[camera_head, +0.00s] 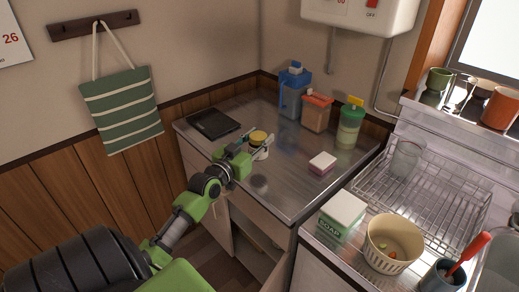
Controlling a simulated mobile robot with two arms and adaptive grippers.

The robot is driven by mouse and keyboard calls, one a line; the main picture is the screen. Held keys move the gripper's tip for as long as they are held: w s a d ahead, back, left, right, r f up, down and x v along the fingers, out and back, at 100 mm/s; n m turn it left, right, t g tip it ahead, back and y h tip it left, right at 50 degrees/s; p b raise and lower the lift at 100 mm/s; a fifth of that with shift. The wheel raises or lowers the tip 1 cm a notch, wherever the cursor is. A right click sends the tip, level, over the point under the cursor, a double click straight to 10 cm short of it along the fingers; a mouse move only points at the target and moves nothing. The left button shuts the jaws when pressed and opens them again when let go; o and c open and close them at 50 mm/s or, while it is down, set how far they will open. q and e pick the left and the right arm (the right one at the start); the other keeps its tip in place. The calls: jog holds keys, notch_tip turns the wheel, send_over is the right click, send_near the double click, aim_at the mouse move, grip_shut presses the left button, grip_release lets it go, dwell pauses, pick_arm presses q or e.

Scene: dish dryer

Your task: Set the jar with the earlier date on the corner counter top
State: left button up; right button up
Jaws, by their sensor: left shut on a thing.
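My left gripper (260,143) reaches in from the left over the corner counter top (285,195). It is shut on a small jar with a yellow lid (258,136), which stands upright between its fingers. The jar's lower part shows pale, and no date on it can be read. A dark patch on the metal surface lies nearer the front edge; I cannot tell whether the jar touches the counter. My right gripper is out of view.
A black flat device (212,123) lies left of the jar. A blue container (293,92), an orange-lidded one (317,112) and a green one (350,124) stand at the back. A sponge (322,163) lies to the right. A dish rack (430,205) stands farther right.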

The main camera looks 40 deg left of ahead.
pick_arm(q)
jog(key=shift+w+a+f, duration=0.35)
jog(key=shift+w+f, duration=0.1)
jog(key=shift+f, duration=0.1)
jog(key=shift+w+a+f+b, duration=0.1)
jog(key=shift+f+b, duration=0.1)
jog(key=shift+f, duration=0.7)
jog(key=shift+w+a+f+b, duration=0.1)
jog(key=shift+f+b, duration=0.05)
jog(key=shift+f, duration=0.75)
jog(key=shift+f, duration=0.1)
jog(key=o, duration=1.4)
jog(key=shift+f, duration=0.15)
jog(key=shift+s, duration=0.1)
jog(key=s, duration=0.4)
jog(key=s+d, duration=0.1)
jog(key=s, duration=0.3)
jog(key=s+d, duration=0.1)
jog(key=s, duration=0.2)
jog(key=shift+s+d+r, duration=0.1)
jog(key=shift+s+r, duration=0.1)
jog(key=shift+s, duration=0.2)
